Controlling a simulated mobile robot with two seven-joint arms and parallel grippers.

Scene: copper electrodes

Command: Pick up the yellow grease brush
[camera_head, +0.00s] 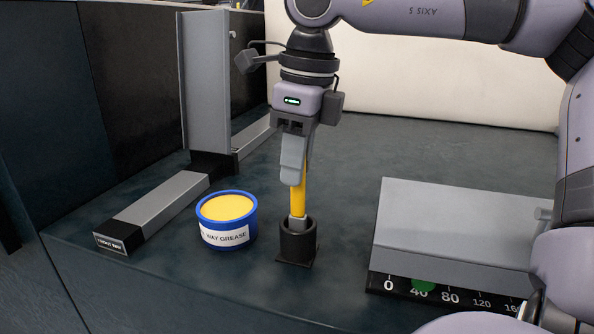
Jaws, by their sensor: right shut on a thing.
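The yellow grease brush (299,199) stands upright with its lower end inside a black round holder (297,243). My right gripper (293,168) comes down from above and is shut on the brush's upper handle. The grey fingers hide the top of the handle. The brush's bristles are hidden in the holder, apart from a grey band at its rim. My left gripper is not in view.
A blue tub of yellow grease (226,237) labelled "WAY GREASE" stands just left of the holder. A grey rail (160,209) and an upright grey plate (206,80) are further left. A grey block with a numbered scale (450,225) is at right.

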